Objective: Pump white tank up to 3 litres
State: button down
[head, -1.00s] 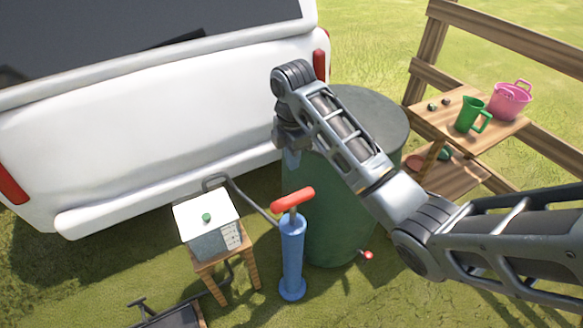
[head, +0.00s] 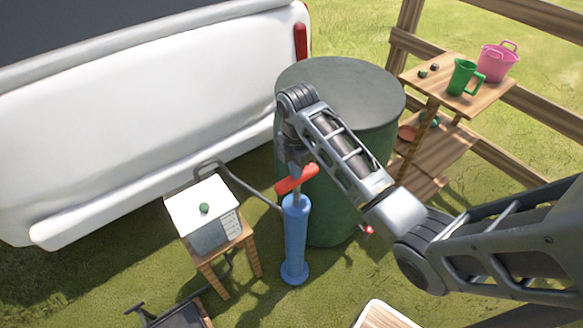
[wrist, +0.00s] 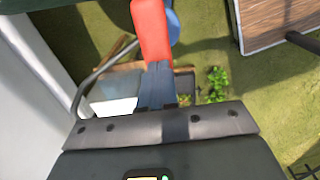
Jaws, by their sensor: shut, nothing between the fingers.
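The white tank (head: 203,205) has a white top with a green knob and stands on a small wooden stool. Scale marks show on its right side, but I cannot read the level. The blue pump (head: 295,240) stands upright to the right of it, with its red handle (head: 297,179) above the barrel on a short rod. A dark hose (head: 245,185) runs between pump and tank. My gripper (head: 296,168) is shut and empty, close by the red handle. In the wrist view the handle (wrist: 152,30) lies just beyond the fingertips (wrist: 160,66); I cannot tell whether they touch.
A large green barrel (head: 335,95) stands just behind the pump. A white vehicle (head: 130,130) fills the back left. A wooden shelf (head: 440,75) at right holds a green jug (head: 465,78) and a pink bucket (head: 497,62).

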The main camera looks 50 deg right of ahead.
dwell(0.3)
notch_tip(320, 180, down, 10)
jog(key=b, duration=0.3)
jog(key=shift+r+b, duration=0.25)
jog(key=shift+b, duration=0.15)
jog(key=shift+s+f, duration=0.1)
jog(key=shift+f, duration=0.1)
jog(key=shift+a, duration=0.1)
jog(key=shift+r, duration=0.1)
